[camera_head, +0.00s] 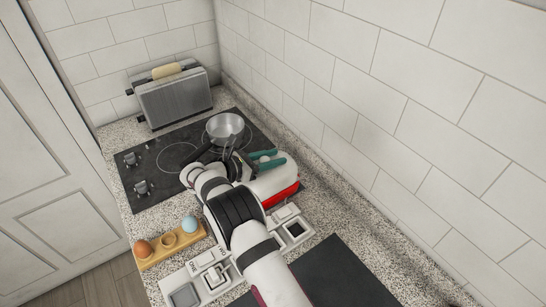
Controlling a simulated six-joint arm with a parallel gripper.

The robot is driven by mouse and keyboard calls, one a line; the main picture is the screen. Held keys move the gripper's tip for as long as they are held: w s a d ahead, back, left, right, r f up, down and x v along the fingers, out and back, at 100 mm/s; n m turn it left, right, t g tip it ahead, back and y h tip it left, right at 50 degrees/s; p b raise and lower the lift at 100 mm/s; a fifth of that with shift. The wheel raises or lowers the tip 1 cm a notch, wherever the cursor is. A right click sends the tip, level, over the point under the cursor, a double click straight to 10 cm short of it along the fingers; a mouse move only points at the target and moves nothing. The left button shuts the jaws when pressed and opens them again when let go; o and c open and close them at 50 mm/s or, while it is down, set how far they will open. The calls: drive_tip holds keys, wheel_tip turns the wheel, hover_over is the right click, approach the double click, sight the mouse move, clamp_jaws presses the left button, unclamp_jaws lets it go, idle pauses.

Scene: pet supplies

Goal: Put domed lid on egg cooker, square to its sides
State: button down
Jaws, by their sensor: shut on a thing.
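My gripper (265,159) has two green fingers beside the far edge of a white rounded body, closed on a small pale part between them. The white rounded body (281,178) seems to be the domed lid. Below it a red band (284,197) shows, which seems to be the egg cooker. My arm covers their left side. I cannot tell whether the lid touches the cooker or hangs just above it, nor how square it is.
A steel pan (225,127) sits on the black cooktop (150,157), with a toaster (174,97) behind. A wooden egg holder (176,247) carries a brown egg (143,248) and a blue egg (189,224). A white tray (194,283) lies in front. A tiled wall rises at right.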

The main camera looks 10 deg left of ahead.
drive_tip(key=shift+f, duration=0.1)
idle(0.3)
drive_tip(key=shift+c, duration=2.2)
unclamp_jaws()
drive_tip(key=v, duration=1.6)
